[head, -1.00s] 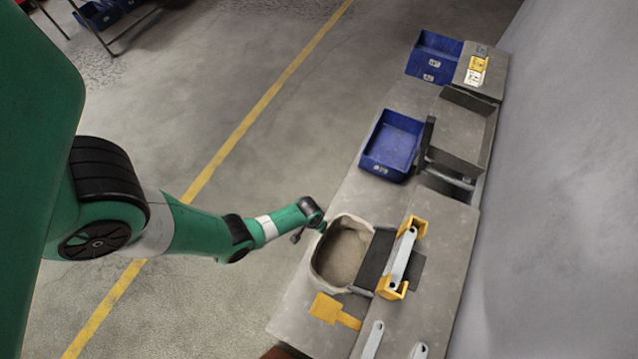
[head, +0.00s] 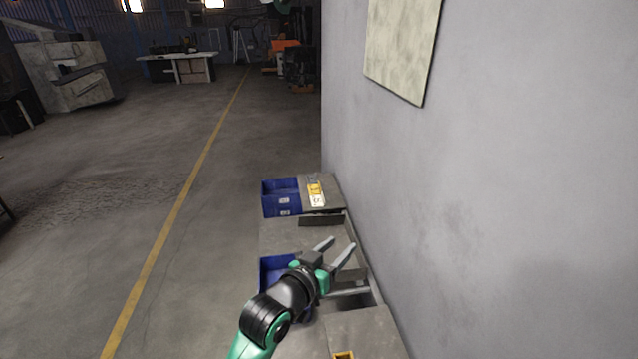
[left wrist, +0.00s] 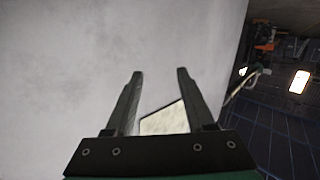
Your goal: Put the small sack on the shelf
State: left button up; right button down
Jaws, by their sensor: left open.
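The small sack is in neither view now. My left gripper (head: 343,242) is open and empty, its fingers pointing up and to the right above the work surfaces along the wall. It also shows open in the left wrist view (left wrist: 160,72), with only the wall and a pale panel (left wrist: 168,120) beyond its fingers. A grey flat surface (head: 285,237) lies behind the gripper in the head view; I cannot tell whether it is the shelf. My right gripper is not in view.
A blue bin (head: 281,199) stands at the far end, and another blue bin (head: 270,272) is partly behind my left arm. The grey wall (head: 480,220) rises close on the right. Open floor (head: 210,230) with a yellow line lies to the left.

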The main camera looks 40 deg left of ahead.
pick_arm(q)
jog(key=s+d+r+m+t+h, duration=0.1)
jog(key=s+d+r+t, duration=0.15)
jog(key=r, duration=0.75)
jog(key=s+d+r+m+t, duration=0.1)
jog(key=d+r+t, duration=0.25)
jog(key=r, duration=0.65)
jog(key=s+d+r+m+t+h, duration=0.1)
jog(key=s+d+r+t, duration=0.1)
jog(key=s+r, duration=0.5)
jog(key=s+d+r+m+t+h, duration=0.1)
jog(key=s+d+r+t+h, duration=0.1)
jog(key=s+r, duration=0.6)
notch_tip(320, 180, up, 3)
jog(key=shift+s+d+r+t, duration=0.1)
jog(key=shift+s+d+t, duration=0.05)
jog(key=shift+d+t, duration=0.65)
